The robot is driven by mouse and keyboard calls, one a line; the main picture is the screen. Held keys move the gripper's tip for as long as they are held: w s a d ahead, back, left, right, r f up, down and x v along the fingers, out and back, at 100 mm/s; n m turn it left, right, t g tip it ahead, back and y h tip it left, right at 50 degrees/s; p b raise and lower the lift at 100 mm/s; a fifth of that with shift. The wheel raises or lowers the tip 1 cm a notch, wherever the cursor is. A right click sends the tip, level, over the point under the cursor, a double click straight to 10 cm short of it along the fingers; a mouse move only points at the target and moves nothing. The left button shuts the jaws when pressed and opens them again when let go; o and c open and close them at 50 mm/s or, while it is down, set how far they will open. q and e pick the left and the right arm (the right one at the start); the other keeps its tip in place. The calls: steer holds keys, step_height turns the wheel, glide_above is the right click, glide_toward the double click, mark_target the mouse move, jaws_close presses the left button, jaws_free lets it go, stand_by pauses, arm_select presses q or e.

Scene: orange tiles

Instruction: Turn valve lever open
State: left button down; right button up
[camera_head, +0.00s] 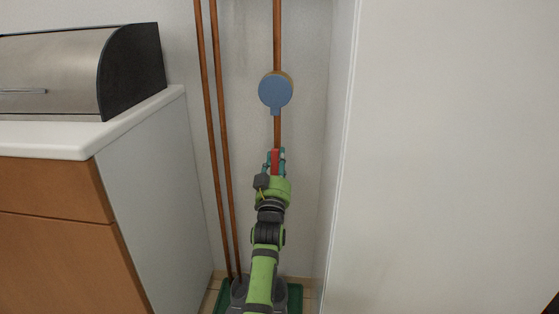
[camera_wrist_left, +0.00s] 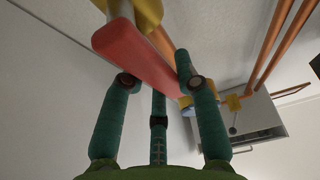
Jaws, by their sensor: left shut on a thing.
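The valve lever is a red bar (camera_wrist_left: 140,55) that runs across the upper middle of the left wrist view, close to the camera. It also shows in the head view as a small upright red strip (camera_head: 275,160) in front of the copper pipe. A yellow valve part (camera_wrist_left: 148,12) is behind the lever's upper end. My left gripper (camera_wrist_left: 162,84) is shut on the lever, with teal fingers on both sides of it and a third finger below. In the head view the gripper (camera_head: 276,158) partly hides the lever and the pipe. My right gripper is not in view.
A copper pipe (camera_head: 277,40) with a blue-grey round gauge (camera_head: 276,91) runs above the lever. Two thin copper pipes (camera_head: 213,120) stand to the left. A counter cabinet (camera_head: 150,170) with a metal bread box (camera_head: 60,75) bounds the left; a white wall (camera_head: 455,150) bounds the right.

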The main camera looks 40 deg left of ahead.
arm_select(q)
steer(key=shift+r, duration=0.25)
steer(key=c, duration=0.9)
jaws_free()
steer(key=shift+a, duration=0.1)
steer(key=shift+f, duration=0.15)
steer(key=shift+s+f, duration=0.1)
steer(key=shift+f, duration=0.05)
steer(key=v, duration=0.7)
steer(key=shift+s, duration=0.1)
